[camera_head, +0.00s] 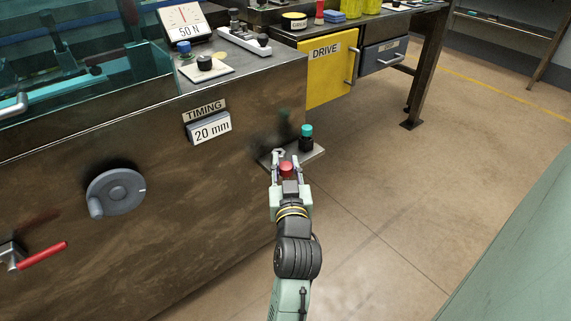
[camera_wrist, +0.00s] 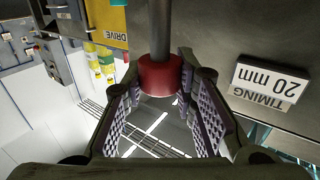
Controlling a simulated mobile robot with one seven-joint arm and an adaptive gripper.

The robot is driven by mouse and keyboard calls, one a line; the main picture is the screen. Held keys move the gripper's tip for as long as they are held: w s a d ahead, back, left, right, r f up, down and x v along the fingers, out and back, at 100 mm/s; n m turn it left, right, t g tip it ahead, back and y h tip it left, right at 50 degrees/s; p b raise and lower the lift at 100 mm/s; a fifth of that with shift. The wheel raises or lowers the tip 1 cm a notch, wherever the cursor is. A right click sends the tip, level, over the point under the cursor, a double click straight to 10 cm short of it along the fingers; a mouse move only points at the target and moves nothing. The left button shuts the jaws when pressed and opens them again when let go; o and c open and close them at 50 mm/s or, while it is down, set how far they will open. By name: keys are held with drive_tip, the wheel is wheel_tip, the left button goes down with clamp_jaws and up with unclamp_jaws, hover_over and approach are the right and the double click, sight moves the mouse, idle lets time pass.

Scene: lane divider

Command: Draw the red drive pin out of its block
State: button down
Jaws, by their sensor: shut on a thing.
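The red drive pin (camera_head: 286,169) shows in the head view as a small red head between my fingertips, in front of a small ledge on the machine's side. In the wrist view its red head (camera_wrist: 160,76) sits between the finger pads, and a grey shaft runs from it out of the top of the frame. My gripper (camera_head: 286,172) is shut on the red head; its ridged pads also show in the wrist view (camera_wrist: 159,78). The far end of the shaft and the block are not clearly seen.
The ledge (camera_head: 316,154) carries a dark teal-topped knob (camera_head: 306,138) and a light grey ring-like part (camera_head: 278,153) close to my fingers. The machine wall (camera_head: 230,165) with the timing plate (camera_head: 209,128) is to the left. Open floor (camera_head: 410,180) lies to the right.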

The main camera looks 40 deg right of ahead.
sight(286, 165)
drive_tip(key=shift+r, duration=0.15)
drive_tip(key=shift+r+p, duration=2.6)
drive_tip(key=shift+r, duration=0.3)
